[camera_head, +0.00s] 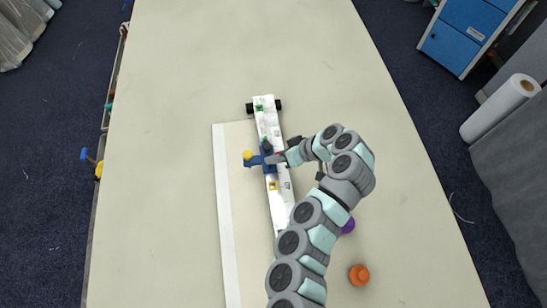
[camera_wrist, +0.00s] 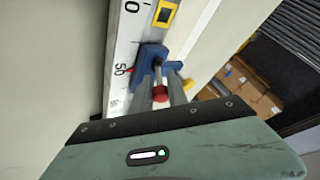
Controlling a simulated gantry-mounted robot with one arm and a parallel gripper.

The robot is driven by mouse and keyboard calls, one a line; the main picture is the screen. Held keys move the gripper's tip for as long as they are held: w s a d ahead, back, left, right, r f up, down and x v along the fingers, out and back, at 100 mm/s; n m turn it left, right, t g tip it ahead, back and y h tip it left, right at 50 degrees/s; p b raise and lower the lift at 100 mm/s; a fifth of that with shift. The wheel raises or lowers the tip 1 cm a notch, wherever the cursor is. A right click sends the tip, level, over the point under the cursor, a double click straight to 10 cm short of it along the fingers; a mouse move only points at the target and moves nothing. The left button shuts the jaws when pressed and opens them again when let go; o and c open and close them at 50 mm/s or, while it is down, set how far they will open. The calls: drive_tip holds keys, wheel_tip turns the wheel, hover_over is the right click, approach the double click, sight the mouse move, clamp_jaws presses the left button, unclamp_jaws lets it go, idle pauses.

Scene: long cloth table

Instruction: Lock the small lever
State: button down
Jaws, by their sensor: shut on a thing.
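A long white rail (camera_head: 267,125) with printed markings lies on the table, with a blue slide clamp (camera_head: 267,150) around its middle. The clamp also shows in the wrist view (camera_wrist: 150,53), by the number 50 on the rail. A small metal lever with a red knob (camera_wrist: 160,93) sticks out of the clamp towards my wrist. My gripper (camera_head: 277,158) is at the clamp's right side. In the wrist view my gripper's fingers (camera_wrist: 162,80) stand on both sides of the lever, shut on it; the exact contact is hard to see.
A yellow knob (camera_head: 248,155) sticks out of the clamp's left side. A pale flat board (camera_head: 229,190) lies left of the rail. A purple object (camera_head: 348,225) and an orange knob (camera_head: 359,274) are right of my arm. The far table is clear.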

drive_tip(key=shift+d+f+y+b, duration=0.3)
drive_tip(key=shift+y+b, duration=0.1)
drive_tip(key=shift+b, duration=0.1)
idle(0.3)
drive_tip(key=c, duration=1.3)
unclamp_jaws()
drive_tip(key=shift+c, duration=0.2)
drive_tip(key=shift+r, duration=0.1)
drive_tip(key=shift+s+d+r, duration=0.1)
drive_tip(key=shift+d+r, duration=0.05)
drive_tip(key=shift+r, duration=0.2)
drive_tip(key=p+v, duration=0.5)
drive_tip(key=v, duration=0.5)
drive_tip(key=shift+d+f, duration=0.2)
drive_tip(key=shift+f, duration=0.05)
